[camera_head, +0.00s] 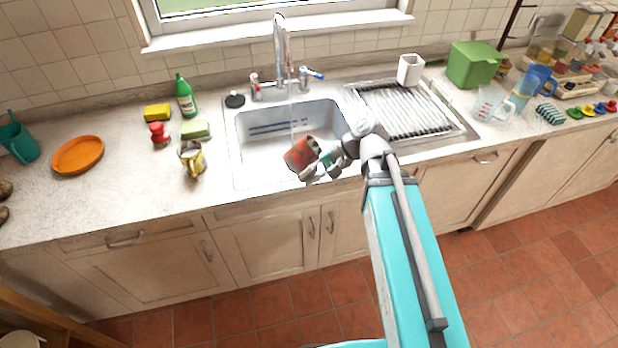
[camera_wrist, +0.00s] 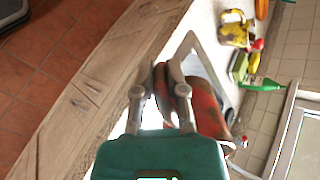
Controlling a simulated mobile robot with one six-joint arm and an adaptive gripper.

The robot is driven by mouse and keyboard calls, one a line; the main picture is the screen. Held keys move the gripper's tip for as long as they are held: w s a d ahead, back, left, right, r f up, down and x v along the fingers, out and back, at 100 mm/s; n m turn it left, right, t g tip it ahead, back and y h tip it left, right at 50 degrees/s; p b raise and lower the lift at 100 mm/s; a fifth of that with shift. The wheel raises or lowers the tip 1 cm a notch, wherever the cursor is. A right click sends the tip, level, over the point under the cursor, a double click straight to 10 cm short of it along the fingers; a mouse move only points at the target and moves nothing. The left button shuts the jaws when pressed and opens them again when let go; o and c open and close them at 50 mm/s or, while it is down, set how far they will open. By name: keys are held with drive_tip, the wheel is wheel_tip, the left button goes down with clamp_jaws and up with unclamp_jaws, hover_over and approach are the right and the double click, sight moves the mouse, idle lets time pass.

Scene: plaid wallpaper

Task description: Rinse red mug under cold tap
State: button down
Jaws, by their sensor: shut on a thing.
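The red mug (camera_head: 301,153) is tilted and held over the front part of the sink basin (camera_head: 262,155). It has dark or greenish patches on its side. My gripper (camera_head: 318,168) is shut on it from the front right; the mug also shows beyond the fingers in the wrist view (camera_wrist: 207,105). The tall tap (camera_head: 279,45) stands behind the basin. A thin pale line like running water drops from its spout towards the mug; whether it enters the mug is unclear. The blue-marked handle (camera_head: 312,74) is right of the spout, the red-marked handle (camera_head: 255,85) left.
A yellow patterned mug (camera_head: 192,160), a sponge (camera_head: 196,130), a red-topped jar (camera_head: 159,134) and a green bottle (camera_head: 185,96) stand left of the sink. A drying rack (camera_head: 405,110) with a white cup (camera_head: 410,69) is on the right. The basin's left side is clear.

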drive_tip(key=shift+w, duration=0.2)
idle(0.3)
drive_tip(key=w+a+f+b, duration=0.2)
drive_tip(key=w+f+b, duration=0.1)
drive_tip(key=w, duration=1)
drive_tip(key=w+a+f+b, duration=0.3)
drive_tip(key=w, duration=1)
drive_tip(key=shift+a+f+b, duration=0.15)
drive_tip(key=shift+f+b, duration=0.25)
idle(1.2)
idle(0.5)
drive_tip(key=shift+w+d, duration=0.15)
drive_tip(key=shift+d, duration=0.35)
drive_tip(key=shift+a, duration=0.5)
idle(0.7)
drive_tip(key=shift+d, duration=0.5)
idle(0.6)
